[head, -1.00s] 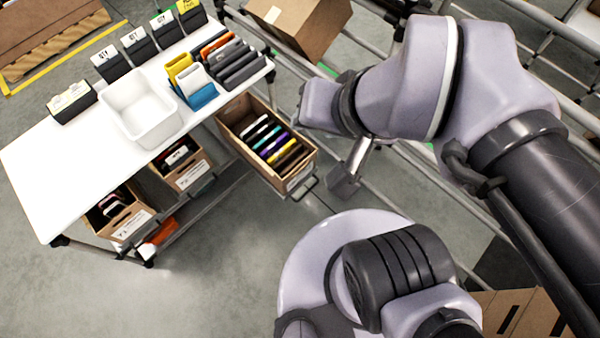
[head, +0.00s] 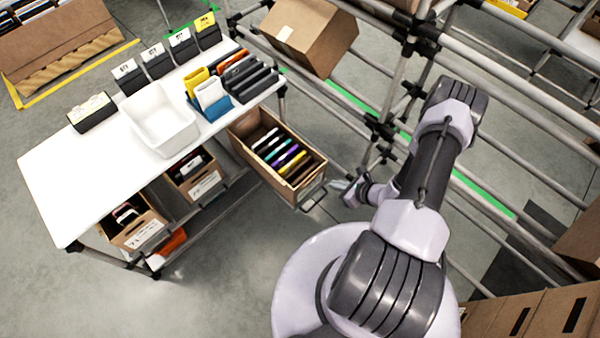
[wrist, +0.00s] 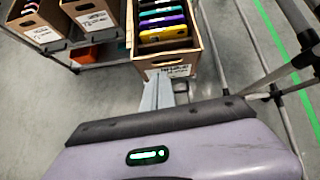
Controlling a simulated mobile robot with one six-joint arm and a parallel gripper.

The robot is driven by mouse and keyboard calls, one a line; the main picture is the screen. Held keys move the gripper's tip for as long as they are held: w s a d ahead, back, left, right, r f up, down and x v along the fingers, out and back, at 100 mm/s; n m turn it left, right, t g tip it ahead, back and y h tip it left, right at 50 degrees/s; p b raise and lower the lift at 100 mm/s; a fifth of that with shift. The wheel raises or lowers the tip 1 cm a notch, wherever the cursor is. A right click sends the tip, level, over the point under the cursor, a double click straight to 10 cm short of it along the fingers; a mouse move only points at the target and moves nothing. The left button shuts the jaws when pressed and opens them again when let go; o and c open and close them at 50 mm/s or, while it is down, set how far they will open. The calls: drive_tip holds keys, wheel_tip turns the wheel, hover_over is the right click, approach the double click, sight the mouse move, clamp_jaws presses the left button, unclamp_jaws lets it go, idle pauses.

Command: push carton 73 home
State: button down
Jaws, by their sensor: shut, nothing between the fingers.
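The pulled-out carton (head: 313,188), which I take to be carton 73, is an open brown box holding several dark, white, purple and yellow items. It sticks out past the table's right end; its label is too small to read surely. It also shows in the wrist view (wrist: 150,64), its labelled front wall facing me. My gripper (head: 337,184) is shut and empty, low beside the carton's front end and pointing at it. In the wrist view the fingers (wrist: 158,88) reach to just under the label; I cannot tell whether they touch the wall.
Two more cartons, the left one (head: 146,236) and the middle one (head: 206,187), sit under the white table (head: 60,190). A white bin (head: 185,138) and several upright items stand on top. A pipe rack (head: 400,110) runs close on the right. Open floor lies in front.

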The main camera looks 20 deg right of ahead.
wheel_tip(320, 180, down, 3)
drive_tip(key=s+m, duration=0.1)
drive_tip(key=s, duration=0.1)
drive_tip(key=b, duration=0.5)
approach(307, 180)
drive_tip(key=shift+h, duration=0.3)
drive_tip(key=shift+a+x, duration=0.15)
drive_tip(key=shift+x, duration=1.3)
drive_tip(key=shift+a+x, duration=0.1)
drive_tip(key=shift+x, duration=1.35)
drive_tip(key=shift+w, duration=0.1)
